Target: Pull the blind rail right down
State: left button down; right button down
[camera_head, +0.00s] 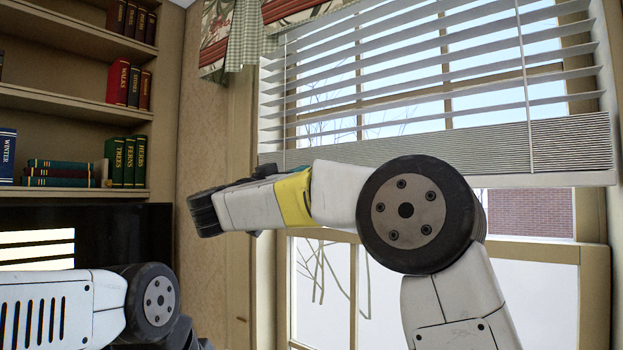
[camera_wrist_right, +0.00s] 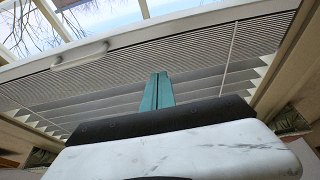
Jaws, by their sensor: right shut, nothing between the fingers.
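The white blind rail (camera_head: 550,180) is the bottom edge of the blind, under a thick stack of slats (camera_head: 570,145), part-way down the window. My right arm hides its left part in the head view. In the right wrist view the rail (camera_wrist_right: 150,38) runs slanting across the top, with a white handle (camera_wrist_right: 80,56) at left. My right gripper (camera_wrist_right: 160,76) has teal fingers, shut and empty, overlapping the stacked slats to the right of the handle. In the head view only a bit of teal (camera_head: 265,171) shows. Whether the fingers touch the blind I cannot tell. My left gripper is out of view.
The window frame (camera_head: 592,290) surrounds the blind, with bare glass below the rail. A patterned curtain (camera_head: 217,35) hangs at the top left.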

jog(key=x, duration=1)
jog(key=shift+s+f, duration=0.1)
jog(key=shift+f, duration=0.9)
jog(key=shift+s+f, duration=0.15)
jog(key=shift+f, duration=0.85)
